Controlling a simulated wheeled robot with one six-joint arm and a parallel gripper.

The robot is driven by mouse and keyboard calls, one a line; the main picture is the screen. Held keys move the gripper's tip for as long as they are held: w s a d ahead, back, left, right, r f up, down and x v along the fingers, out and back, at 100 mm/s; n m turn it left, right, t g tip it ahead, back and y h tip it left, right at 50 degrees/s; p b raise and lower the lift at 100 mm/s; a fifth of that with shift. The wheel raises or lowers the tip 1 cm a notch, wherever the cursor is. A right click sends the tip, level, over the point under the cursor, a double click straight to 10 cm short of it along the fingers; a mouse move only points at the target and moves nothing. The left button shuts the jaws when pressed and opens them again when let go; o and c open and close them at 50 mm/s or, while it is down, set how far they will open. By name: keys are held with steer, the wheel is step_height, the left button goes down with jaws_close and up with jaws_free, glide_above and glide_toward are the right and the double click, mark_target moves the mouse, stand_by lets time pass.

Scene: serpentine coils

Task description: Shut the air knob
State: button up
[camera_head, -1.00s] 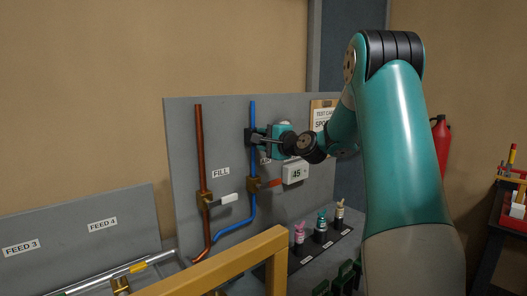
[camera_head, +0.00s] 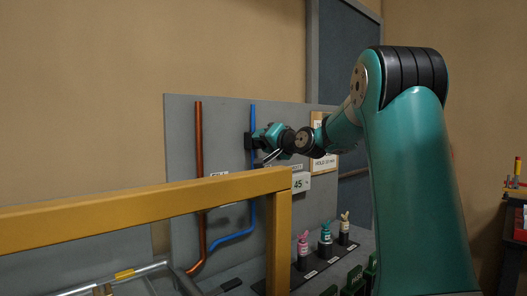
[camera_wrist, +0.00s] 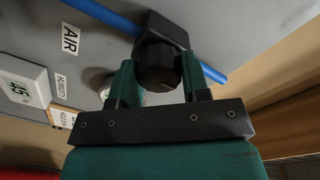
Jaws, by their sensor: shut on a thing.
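The air knob (camera_wrist: 160,62) is a black, faceted knob on a dark block on the blue pipe (camera_wrist: 213,73), close to the AIR label (camera_wrist: 70,40) in the wrist view. My gripper (camera_wrist: 158,76) has its two green fingers on either side of the knob and is shut on it. In the head view my gripper (camera_head: 259,142) reaches the blue pipe (camera_head: 253,114) on the grey panel. There the knob is mostly hidden by the gripper.
A copper pipe (camera_head: 199,140) runs left of the blue one. A humidity display (camera_head: 300,182) reading 45 is on the panel. A yellow rail (camera_head: 130,208) crosses in front. Several small bottles (camera_head: 325,240) stand on a dark strip below.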

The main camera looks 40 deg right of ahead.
steer(key=shift+n, duration=0.4)
steer(key=o, duration=0.9)
steer(key=shift+b, duration=0.3)
steer(key=shift+s+a+r+b, duration=0.2)
steer(key=shift+s+b, duration=0.5)
steer(key=shift+s, duration=2.2)
steer(key=shift+s+a+f+b, duration=0.1)
steer(key=shift+s+a+b, duration=0.4)
steer(key=shift+s, duration=2.35)
steer(key=shift+s+a+r+b, duration=0.1)
steer(key=shift+s+b, duration=0.75)
steer(key=shift+s, duration=2.05)
